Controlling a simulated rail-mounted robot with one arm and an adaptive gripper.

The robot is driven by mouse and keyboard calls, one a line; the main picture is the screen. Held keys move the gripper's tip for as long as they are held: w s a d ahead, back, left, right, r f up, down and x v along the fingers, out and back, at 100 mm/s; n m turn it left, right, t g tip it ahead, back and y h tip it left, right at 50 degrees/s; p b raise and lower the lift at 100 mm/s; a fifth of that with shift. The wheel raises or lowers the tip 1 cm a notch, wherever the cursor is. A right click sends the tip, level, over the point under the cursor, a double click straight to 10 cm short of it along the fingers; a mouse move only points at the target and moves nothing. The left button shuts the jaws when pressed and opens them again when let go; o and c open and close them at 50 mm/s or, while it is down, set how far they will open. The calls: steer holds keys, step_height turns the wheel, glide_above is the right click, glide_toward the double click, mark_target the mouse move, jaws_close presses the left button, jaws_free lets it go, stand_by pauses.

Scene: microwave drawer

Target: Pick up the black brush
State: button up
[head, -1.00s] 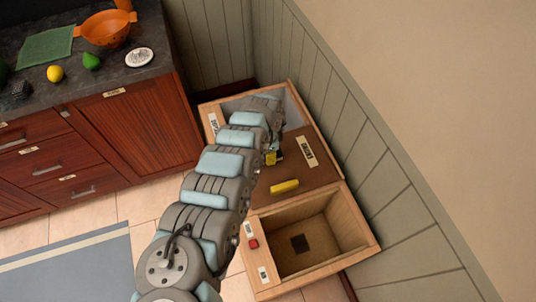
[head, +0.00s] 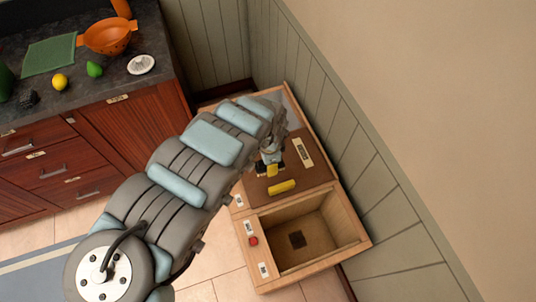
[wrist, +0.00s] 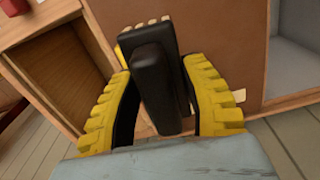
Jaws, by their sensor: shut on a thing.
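The black brush (wrist: 155,85) fills the middle of the wrist view, its long handle toward me and a wider head with pale bristle edges at the far end. My gripper (wrist: 165,105) has its yellow, ridged fingers on both sides of the handle and is shut on it. In the head view my gripper (head: 270,170) is over the brown panel of the wooden box unit, partly covered by my arm. The brush can hardly be made out there. I cannot tell whether it touches the panel.
The wooden unit (head: 358,238) has an open compartment in front with a dark square inside. A red button-like piece (head: 254,240) is on the unit's edge. The counter (head: 112,85) holds an orange colander (head: 107,37) and fruit.

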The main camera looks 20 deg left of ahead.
steer(key=s+d+r+p, duration=0.3)
steer(key=s+p, duration=0.2)
steer(key=p, duration=0.3)
steer(key=shift+s, duration=0.1)
steer(key=o, duration=0.5)
steer(key=c, duration=0.3)
steer(key=shift+c, duration=0.2)
steer(key=shift+d, duration=0.15)
